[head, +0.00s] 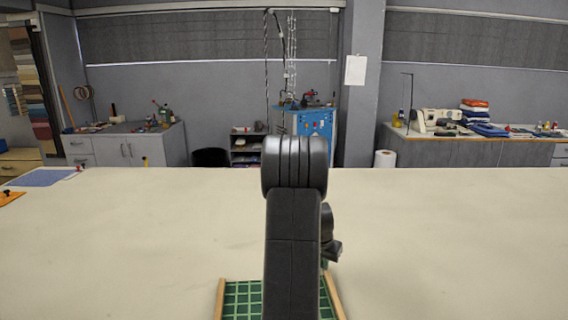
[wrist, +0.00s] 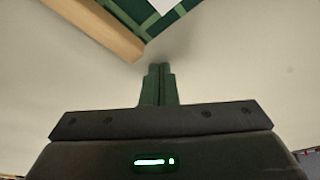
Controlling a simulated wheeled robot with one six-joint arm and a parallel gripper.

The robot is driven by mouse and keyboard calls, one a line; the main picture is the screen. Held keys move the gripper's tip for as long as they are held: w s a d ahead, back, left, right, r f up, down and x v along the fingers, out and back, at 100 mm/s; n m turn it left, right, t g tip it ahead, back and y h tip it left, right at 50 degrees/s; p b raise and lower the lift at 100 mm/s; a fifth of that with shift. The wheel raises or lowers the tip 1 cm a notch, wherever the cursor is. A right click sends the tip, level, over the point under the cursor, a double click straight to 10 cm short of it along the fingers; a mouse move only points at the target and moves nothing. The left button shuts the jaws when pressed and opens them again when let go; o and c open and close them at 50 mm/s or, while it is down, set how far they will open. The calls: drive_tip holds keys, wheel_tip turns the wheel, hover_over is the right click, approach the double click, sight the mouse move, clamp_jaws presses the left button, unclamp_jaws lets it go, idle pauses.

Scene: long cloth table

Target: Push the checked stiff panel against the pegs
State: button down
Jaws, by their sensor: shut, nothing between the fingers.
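A green checked panel (head: 243,297) with light grid lines lies on the table at the bottom middle of the head view, mostly behind my arm. Wooden strips (head: 220,299) run along its left and right sides. In the wrist view, the green checked surface (wrist: 127,10) and one wooden strip (wrist: 98,27) show at the top, with a corner of something white (wrist: 168,4) over the green. My gripper (wrist: 159,68) is shut and empty, its tips over bare cloth just outside the strip and apart from it in the picture. I cannot make out pegs beside the panel.
The long cream cloth table (head: 440,235) is clear to the right and around the panel. At the far left lie a blue flat piece (head: 43,177) with a small red-and-dark object by its corner, and an orange piece (head: 9,198). Cabinets stand beyond the table.

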sight(327, 272)
drive_tip(key=shift+s+d+f+b, duration=0.15)
drive_tip(key=shift+s+b, duration=0.65)
drive_tip(key=shift+s, duration=1)
drive_tip(key=shift+r, duration=0.2)
drive_tip(key=shift+w+r+p, duration=0.35)
drive_tip(key=shift+r+p, duration=0.3)
drive_tip(key=shift+r, duration=0.35)
drive_tip(key=shift+w+r+p, duration=0.4)
drive_tip(key=shift+r+p, duration=0.25)
drive_tip(key=shift+r, duration=0.3)
drive_tip(key=shift+w+r+p, duration=0.35)
drive_tip(key=shift+r+p, duration=0.3)
drive_tip(key=shift+r, duration=0.35)
drive_tip(key=shift+s+f+b, duration=0.35)
drive_tip(key=shift+f+b, duration=0.3)
drive_tip(key=shift+f, duration=0.35)
drive_tip(key=shift+s+f+b, duration=0.3)
drive_tip(key=shift+f+b, duration=0.35)
drive_tip(key=shift+f, duration=0.4)
drive_tip(key=shift+s+f+b, duration=0.35)
drive_tip(key=shift+f+b, duration=0.3)
drive_tip(key=shift+f, duration=0.35)
drive_tip(key=shift+r, duration=0.15)
